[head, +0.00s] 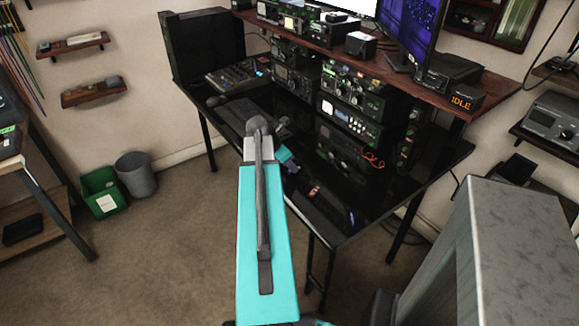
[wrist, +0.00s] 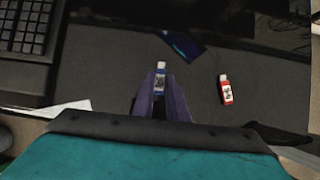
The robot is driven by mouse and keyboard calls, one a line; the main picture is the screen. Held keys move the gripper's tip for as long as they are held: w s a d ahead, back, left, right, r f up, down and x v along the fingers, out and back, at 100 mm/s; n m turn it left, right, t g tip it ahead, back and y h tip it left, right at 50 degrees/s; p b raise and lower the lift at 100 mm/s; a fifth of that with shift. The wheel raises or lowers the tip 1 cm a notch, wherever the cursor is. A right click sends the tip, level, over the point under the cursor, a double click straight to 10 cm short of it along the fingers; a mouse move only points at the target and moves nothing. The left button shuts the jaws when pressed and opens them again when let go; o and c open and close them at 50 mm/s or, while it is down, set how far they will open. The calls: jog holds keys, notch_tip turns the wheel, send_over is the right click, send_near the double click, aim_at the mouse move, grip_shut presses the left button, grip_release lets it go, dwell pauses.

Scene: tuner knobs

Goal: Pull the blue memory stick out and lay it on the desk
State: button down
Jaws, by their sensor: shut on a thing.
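The blue memory stick (wrist: 160,80) is between the two dark fingertips of my gripper (wrist: 160,98) in the wrist view. My gripper is shut on it. Its pale connector end points away from me, and no socket shows around it. The black desk (head: 335,215) spans the head view, and its dark surface (wrist: 105,75) lies beneath the gripper in the wrist view. I cannot tell how high the stick is above it.
A red memory stick (wrist: 225,90) lies on the desk to the right of the gripper. A keyboard (wrist: 27,40) is at the upper left, with a white sheet (wrist: 65,108) below it. A dark blue flat item (wrist: 187,45) lies beyond the stick. Stacked radio units (head: 350,120) stand at the back.

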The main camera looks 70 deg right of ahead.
jog(key=shift+f, duration=0.55)
dwell(0.4)
jog(key=c, duration=1.9)
grip_release()
jog(key=shift+r+p, duration=1.5)
jog(key=shift+o, duration=0.2)
jog(key=o, duration=0.5)
jog(key=shift+a+r, duration=0.1)
jog(key=shift+r, duration=0.05)
jog(key=shift+b+v, duration=0.8)
jog(key=shift+v, duration=5.9)
jog(key=shift+r, duration=0.15)
